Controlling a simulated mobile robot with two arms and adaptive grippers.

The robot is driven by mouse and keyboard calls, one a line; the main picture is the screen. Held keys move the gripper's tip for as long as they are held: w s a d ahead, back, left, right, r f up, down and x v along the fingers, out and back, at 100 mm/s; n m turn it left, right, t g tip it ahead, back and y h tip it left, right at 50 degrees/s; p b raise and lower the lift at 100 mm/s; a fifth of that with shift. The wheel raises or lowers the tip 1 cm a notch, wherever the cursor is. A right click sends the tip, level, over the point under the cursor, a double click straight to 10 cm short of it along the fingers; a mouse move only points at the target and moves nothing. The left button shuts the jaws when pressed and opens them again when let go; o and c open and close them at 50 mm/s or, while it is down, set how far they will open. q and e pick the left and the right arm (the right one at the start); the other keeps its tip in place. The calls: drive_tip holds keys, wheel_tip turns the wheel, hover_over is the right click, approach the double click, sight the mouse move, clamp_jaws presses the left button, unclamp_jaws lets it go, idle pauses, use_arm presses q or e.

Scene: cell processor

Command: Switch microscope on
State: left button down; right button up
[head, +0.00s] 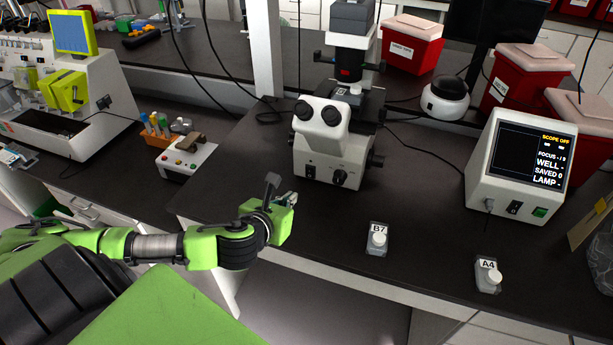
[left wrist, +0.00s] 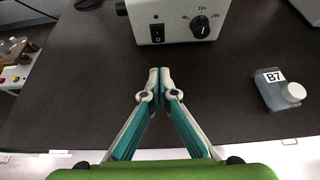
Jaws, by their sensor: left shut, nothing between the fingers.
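The white microscope (head: 322,148) stands on the dark bench at the centre of the head view. Its front base also shows at the top of the left wrist view (left wrist: 178,20). On that front are a black rocker switch (left wrist: 157,33) and, right of it, a black magnification knob (left wrist: 201,28). My left gripper (left wrist: 160,73) is shut and empty, its fingertips pointing at the microscope front, short of the switch and apart from it. In the head view the left gripper (head: 288,199) is just in front of the base. The display box (head: 515,165) reads "SCOPE OFF".
Small holders labelled B7 (head: 377,240) and A4 (head: 488,275) sit near the bench's front edge. A button box (head: 187,160) stands left of the microscope. Red bins (head: 410,48) are behind. The bench between the microscope and display box is clear except for a cable.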

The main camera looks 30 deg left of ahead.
use_arm(q)
drive_tip(key=p, duration=0.2)
approach(311, 173)
drive_tip(key=f, duration=0.3)
drive_tip(key=shift+w+a+f, duration=0.2)
drive_tip(key=shift+w+f, duration=0.05)
drive_tip(key=shift+w, duration=0.1)
drive_tip(key=w, duration=0.1)
drive_tip(key=w+p, duration=0.1)
drive_tip(key=w+a, duration=0.1)
drive_tip(key=w, duration=0.1)
drive_tip(key=shift+r+p, duration=0.3)
drive_tip(key=shift+r, duration=0.05)
drive_tip(key=shift+w, duration=0.1)
